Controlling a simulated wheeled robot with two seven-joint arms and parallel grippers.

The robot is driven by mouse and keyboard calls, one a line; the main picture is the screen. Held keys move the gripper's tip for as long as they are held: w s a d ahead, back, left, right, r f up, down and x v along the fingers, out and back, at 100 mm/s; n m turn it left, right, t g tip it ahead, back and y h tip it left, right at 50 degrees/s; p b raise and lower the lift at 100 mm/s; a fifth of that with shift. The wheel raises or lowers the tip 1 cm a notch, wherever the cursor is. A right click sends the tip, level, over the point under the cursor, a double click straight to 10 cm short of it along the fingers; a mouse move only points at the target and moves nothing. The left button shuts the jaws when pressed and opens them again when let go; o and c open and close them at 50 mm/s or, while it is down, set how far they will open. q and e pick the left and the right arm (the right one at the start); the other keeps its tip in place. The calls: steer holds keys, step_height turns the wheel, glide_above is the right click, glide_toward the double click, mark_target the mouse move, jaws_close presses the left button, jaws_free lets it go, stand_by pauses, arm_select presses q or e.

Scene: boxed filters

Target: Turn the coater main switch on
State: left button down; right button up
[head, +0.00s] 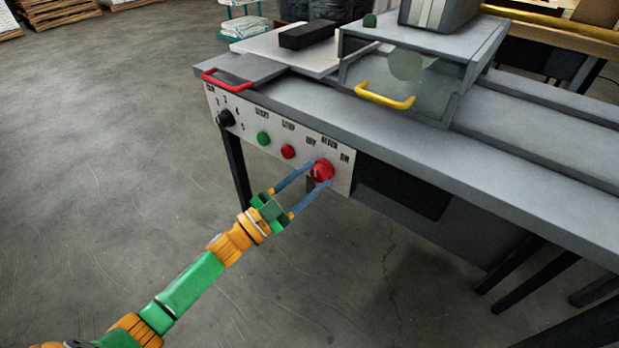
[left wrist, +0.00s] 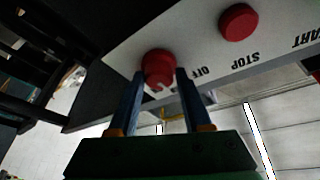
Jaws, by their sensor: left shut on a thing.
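The coater main switch is a red round knob (head: 322,170) at the right end of the white control panel (head: 270,137), with OFF and other lettering above it. In the left wrist view the red knob (left wrist: 158,68) sits between the two blue fingers, with OFF printed beside it. My left gripper (head: 316,175) comes from the lower left and is shut on the knob, one finger on either side. The fingers partly hide the knob's sides. I cannot read which way the knob points. My right gripper is not in view.
A red button (head: 288,152), a green button (head: 263,138) and a black dial (head: 225,118) are on the same panel to the left. A red handle (head: 227,79) and a yellow handle (head: 384,97) stick out above. The floor (head: 110,170) at left is clear.

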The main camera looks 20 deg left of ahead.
arm_select(q)
steer(key=m, duration=0.1)
steer(key=m+g+p, duration=0.1)
steer(key=m, duration=0.1)
steer(key=m+g, duration=0.1)
steer(key=shift+r+m+h, duration=0.3)
steer(key=shift+r+h, duration=0.05)
steer(key=shift+h, duration=0.05)
steer(key=m+g+p, duration=0.1)
steer(key=m, duration=0.1)
steer(key=shift+a+r+m+p, duration=0.1)
steer(key=shift+r+m+p, duration=0.05)
steer(key=shift+m+p, duration=0.2)
steer(key=shift+w+m+g+y+p, duration=0.15)
steer(key=shift+m+g+p, duration=0.25)
steer(key=shift+m, duration=0.55)
steer(key=shift+s+m+g+y+p, duration=0.1)
steer(key=shift+m+g+y+p, duration=0.1)
steer(key=shift+m+p, duration=0.55)
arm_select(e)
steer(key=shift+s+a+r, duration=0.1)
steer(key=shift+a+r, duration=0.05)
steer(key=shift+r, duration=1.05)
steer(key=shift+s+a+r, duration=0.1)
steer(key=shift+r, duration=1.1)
arm_select(q)
steer(key=shift+m, duration=0.25)
